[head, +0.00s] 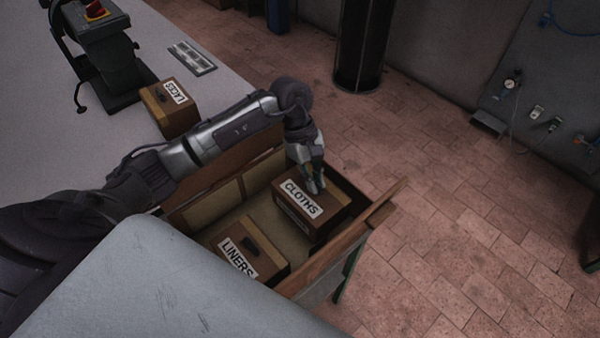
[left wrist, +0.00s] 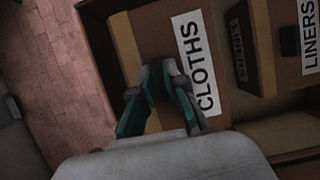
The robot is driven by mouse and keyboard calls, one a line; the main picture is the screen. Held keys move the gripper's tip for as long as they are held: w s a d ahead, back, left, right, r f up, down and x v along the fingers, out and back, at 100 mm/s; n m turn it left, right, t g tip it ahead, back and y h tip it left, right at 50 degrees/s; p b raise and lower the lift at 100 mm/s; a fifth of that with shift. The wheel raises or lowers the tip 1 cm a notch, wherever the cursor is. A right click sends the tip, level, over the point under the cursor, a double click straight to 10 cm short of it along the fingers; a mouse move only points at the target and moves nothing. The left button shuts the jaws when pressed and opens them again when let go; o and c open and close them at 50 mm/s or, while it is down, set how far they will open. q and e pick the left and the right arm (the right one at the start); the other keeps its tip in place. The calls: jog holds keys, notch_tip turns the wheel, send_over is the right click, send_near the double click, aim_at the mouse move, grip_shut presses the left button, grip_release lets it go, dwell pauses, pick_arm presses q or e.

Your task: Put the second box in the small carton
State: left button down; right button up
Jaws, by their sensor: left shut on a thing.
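The brown box labelled CLOTHS (head: 300,211) is inside an open wooden-sided drawer (head: 371,217), at its right end. My left gripper (head: 317,181) reaches over the drawer from above and is shut on the CLOTHS box at its top; the box also shows in the left wrist view (left wrist: 167,33). I cannot tell whether its base touches the drawer floor. A second brown box, labelled LINERS (head: 262,262), sits in the near part of the drawer with a dark handle on top. I cannot tell which part is the small carton. My right gripper is not in view.
A brown box with an upside-down label (head: 170,108) stands on the grey bench (head: 115,150) beside a dark press (head: 108,60). A flat metal plate (head: 192,57) lies behind it. Tan cardboard walls line the drawer's left side. Tiled floor lies open to the right.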

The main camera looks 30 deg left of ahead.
aim_at(314, 196)
pick_arm(q)
notch_tip(314, 196, down, 6)
jog(key=shift+p, duration=0.85)
jog(key=shift+f+b, duration=0.2)
jog(key=shift+b, duration=0.1)
jog(key=c, duration=1.2)
grip_release()
jog(key=shift+r+p, duration=0.3)
jog(key=shift+p, duration=0.1)
jog(key=b+v, duration=0.5)
jog(key=v, duration=0.6)
jog(key=shift+a+r, duration=0.1)
jog(key=shift+r, duration=0.3)
